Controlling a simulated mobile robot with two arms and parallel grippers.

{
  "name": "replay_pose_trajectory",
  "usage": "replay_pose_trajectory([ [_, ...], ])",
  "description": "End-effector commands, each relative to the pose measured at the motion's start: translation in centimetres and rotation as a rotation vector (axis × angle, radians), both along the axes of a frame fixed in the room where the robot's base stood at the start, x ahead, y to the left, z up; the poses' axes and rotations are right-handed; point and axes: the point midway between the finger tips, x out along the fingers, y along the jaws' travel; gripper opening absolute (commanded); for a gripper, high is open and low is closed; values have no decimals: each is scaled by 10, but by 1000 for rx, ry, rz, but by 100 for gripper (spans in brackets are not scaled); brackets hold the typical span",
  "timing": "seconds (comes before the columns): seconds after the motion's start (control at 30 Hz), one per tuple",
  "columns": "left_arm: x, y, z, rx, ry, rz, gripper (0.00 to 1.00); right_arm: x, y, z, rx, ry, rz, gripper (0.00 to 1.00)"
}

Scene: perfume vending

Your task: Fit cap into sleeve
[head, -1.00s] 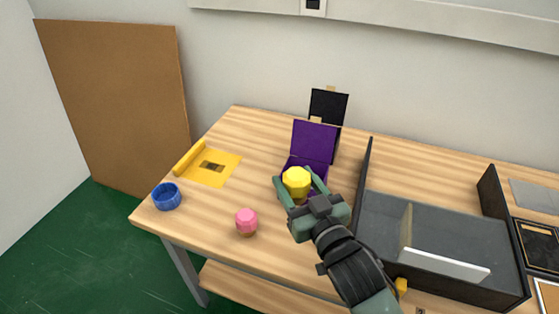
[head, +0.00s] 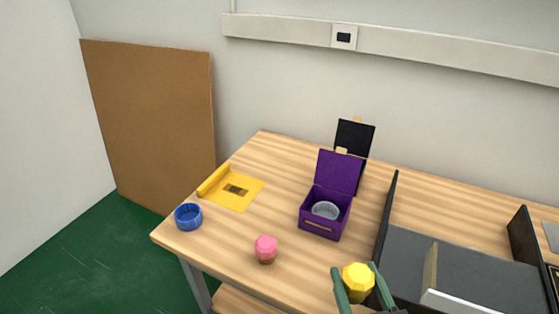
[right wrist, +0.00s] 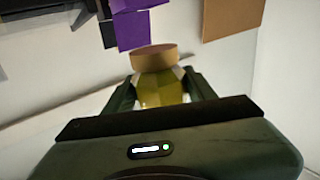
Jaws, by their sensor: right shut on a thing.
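A yellow faceted cap (head: 358,285) is between the fingers of my right gripper (head: 356,270), which is shut on it, above the table's front edge in the head view. In the right wrist view the cap (right wrist: 160,90) has a tan round end (right wrist: 154,56) facing away from the gripper. An open purple box (head: 319,226), lid up, stands farther back and holds a grey, clear-looking round ring (head: 325,211); which part is the sleeve I cannot tell. A pink faceted cap (head: 266,245) with a brown base stands to the left. My left gripper is out of view.
A blue ring-shaped cup (head: 188,217) stands near the table's left corner. A flat yellow piece (head: 236,190) lies behind it. A black open box (head: 356,137) stands behind the purple one. A dark divided tray (head: 393,210) bounds the right. Wood between is clear.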

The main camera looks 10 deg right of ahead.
Motion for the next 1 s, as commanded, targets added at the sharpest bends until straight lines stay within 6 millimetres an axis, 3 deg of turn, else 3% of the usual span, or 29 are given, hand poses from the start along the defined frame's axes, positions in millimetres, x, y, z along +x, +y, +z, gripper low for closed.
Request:
replay_pose_trajectory([
  [0.13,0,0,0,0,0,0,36,4,1,2,3,-4,4,13],
  [0.23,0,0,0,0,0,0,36,17,6,5,13,-13,20,13],
  [0.5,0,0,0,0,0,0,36,85,29,28,30,-22,105,13],
  [0.7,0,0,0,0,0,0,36,122,39,44,11,-12,148,13],
  [1.0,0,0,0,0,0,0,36,134,43,49,1,0,161,13],
])
